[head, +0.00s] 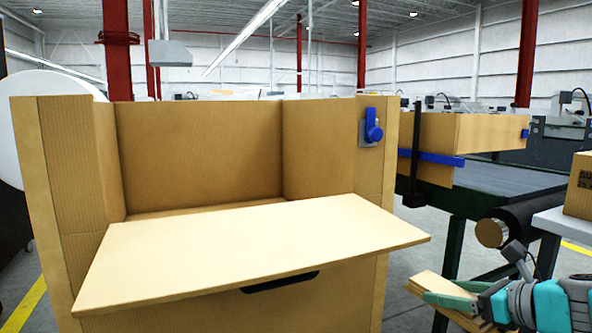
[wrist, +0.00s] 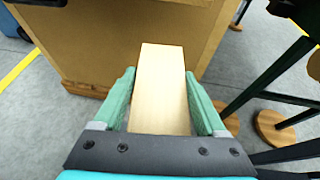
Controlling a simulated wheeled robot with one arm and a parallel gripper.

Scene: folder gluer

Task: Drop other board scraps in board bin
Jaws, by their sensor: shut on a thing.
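A large tan cardboard bin (head: 200,150), probably the board bin, fills the left and middle of the head view. It is open at the front, and a pale flap (head: 250,245) slopes out over its lower front wall. My gripper (head: 448,298) is at the lower right, outside the bin and lower than the flap. It is shut on a pale board scrap (wrist: 160,85), which lies between the two green fingers in the wrist view and sticks out past their tips. The bin's outer wall (wrist: 110,35) is ahead in the wrist view. The bin's floor is hidden.
A green-framed conveyor (head: 480,185) with a carton (head: 490,132) on it stands right of the bin. A pale table (head: 550,221) with a box (head: 580,188) is at the right edge. Dark stand legs (wrist: 265,90) are to the right in the wrist view.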

